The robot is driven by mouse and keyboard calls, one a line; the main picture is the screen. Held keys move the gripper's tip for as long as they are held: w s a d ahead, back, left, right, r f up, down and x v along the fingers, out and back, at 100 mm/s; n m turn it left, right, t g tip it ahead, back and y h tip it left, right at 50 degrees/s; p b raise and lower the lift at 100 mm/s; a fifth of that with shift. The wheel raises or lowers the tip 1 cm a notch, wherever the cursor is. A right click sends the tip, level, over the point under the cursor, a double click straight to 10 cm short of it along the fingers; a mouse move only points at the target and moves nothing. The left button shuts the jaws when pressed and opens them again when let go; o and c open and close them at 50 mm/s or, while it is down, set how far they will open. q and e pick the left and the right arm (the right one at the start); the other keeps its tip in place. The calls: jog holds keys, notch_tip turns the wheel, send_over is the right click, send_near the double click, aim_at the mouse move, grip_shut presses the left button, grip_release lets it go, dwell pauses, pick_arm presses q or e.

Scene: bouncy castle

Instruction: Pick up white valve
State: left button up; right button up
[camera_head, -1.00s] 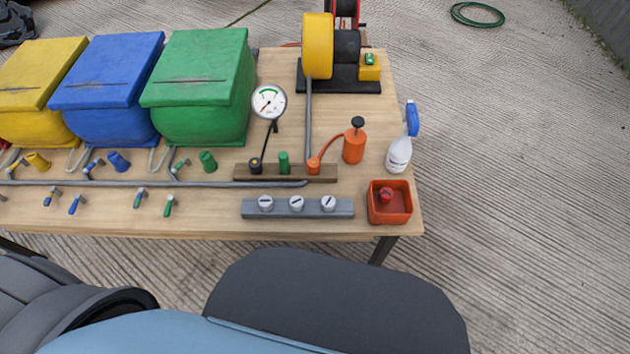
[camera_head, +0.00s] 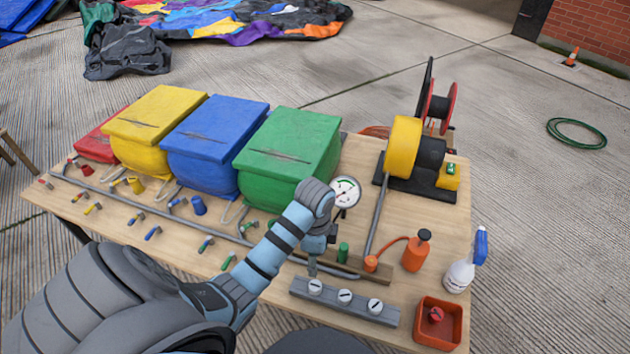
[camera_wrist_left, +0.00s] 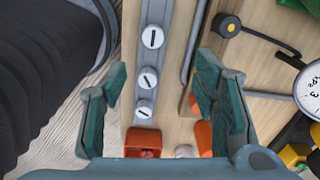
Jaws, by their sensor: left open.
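Three white round valves, each with a dark slot, sit in a row on a grey rail (camera_head: 360,311): a left one (camera_head: 315,287), a middle one (camera_head: 345,296) and a right one (camera_head: 375,305). In the left wrist view they line up as a top valve (camera_wrist_left: 153,38), a middle valve (camera_wrist_left: 148,77) and a lower valve (camera_wrist_left: 144,108). My left gripper (camera_head: 313,268) points down by the left end of the rail. Its open fingers (camera_wrist_left: 160,80) appear on either side of the row, with nothing held. My right gripper is out of view.
A pressure gauge (camera_head: 345,192) stands close behind my left gripper. A green bin (camera_head: 287,155), an orange bottle (camera_head: 416,250), a spray bottle (camera_head: 460,275) and a red tray (camera_head: 457,312) are also on the table. Bare wood lies in front of the rail.

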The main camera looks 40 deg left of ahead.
pick_arm(q)
jog(key=f+b, duration=0.1)
jog(key=f, duration=0.3)
jog(key=f+b, duration=0.2)
jog(key=f, duration=0.3)
jog(key=s+f+b, duration=0.1)
jog(key=f, duration=0.3)
jog(key=shift+d+f+b, duration=0.15)
jog(key=shift+f+b, duration=0.15)
jog(key=shift+f, duration=0.05)
jog(key=shift+c, duration=0.4)
jog(key=c, duration=1.1)
jog(key=shift+o, duration=0.2)
jog(key=shift+r, duration=0.2)
notch_tip(320, 180, up, 14)
jog(key=p, duration=0.6)
notch_tip(320, 180, up, 6)
jog(key=p, duration=0.4)
send_over(314, 286)
